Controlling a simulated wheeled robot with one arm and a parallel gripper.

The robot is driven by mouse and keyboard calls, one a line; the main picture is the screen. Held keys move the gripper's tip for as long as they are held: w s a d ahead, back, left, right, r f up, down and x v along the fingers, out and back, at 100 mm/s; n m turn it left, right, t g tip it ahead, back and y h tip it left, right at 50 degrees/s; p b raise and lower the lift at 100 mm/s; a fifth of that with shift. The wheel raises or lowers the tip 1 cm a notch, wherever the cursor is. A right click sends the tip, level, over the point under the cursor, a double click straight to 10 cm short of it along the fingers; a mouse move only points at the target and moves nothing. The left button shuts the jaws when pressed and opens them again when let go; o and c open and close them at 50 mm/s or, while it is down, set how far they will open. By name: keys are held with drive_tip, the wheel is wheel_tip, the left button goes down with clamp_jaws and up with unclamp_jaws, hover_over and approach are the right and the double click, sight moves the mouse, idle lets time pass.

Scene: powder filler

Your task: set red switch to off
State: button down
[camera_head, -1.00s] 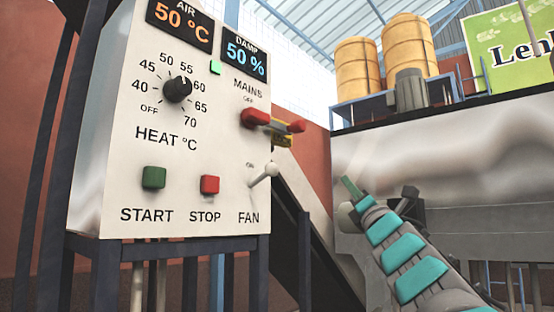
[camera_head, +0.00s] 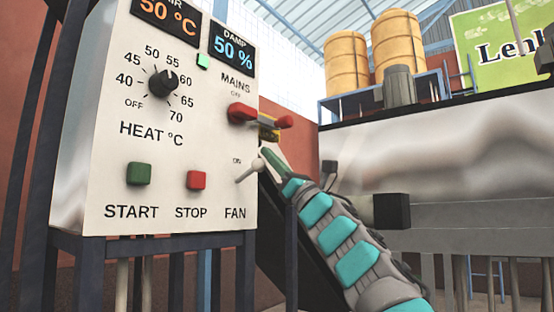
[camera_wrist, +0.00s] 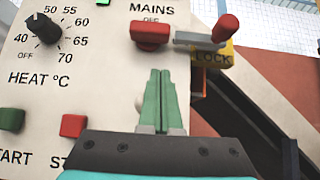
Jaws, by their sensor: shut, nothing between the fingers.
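The red MAINS switch (camera_head: 242,113) is on the upper right of the control panel's front, under the small OFF label. A grey bar with a red end (camera_head: 285,121) reaches right from it past the panel edge. In the wrist view the red switch (camera_wrist: 150,34) shows ahead of the fingertips, with the red-ended bar (camera_wrist: 226,28) beside it. My gripper (camera_head: 266,152) has green fingers pressed together, empty, just below the switch and near the panel's right edge. In the wrist view the gripper (camera_wrist: 160,72) points up toward the switch, apart from it.
The white FAN toggle (camera_head: 250,172) is close to my fingers, below left. A yellow LOCK tag (camera_wrist: 215,55) hangs by the bar. The heat knob (camera_head: 162,83), START button (camera_head: 139,173) and STOP button (camera_head: 196,180) are further left. Dark machinery slopes behind my arm.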

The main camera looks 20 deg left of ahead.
sight(252, 119)
drive_tip(key=p+x, duration=0.4)
drive_tip(key=d+r+p+x, duration=0.1)
drive_tip(key=x, duration=0.1)
drive_tip(key=shift+s+a+r+p, duration=0.15)
drive_tip(key=shift+r+p, duration=0.1)
drive_tip(key=shift+p, duration=0.15)
drive_tip(key=shift+r+p, duration=0.75)
drive_tip(key=shift+r, duration=0.05)
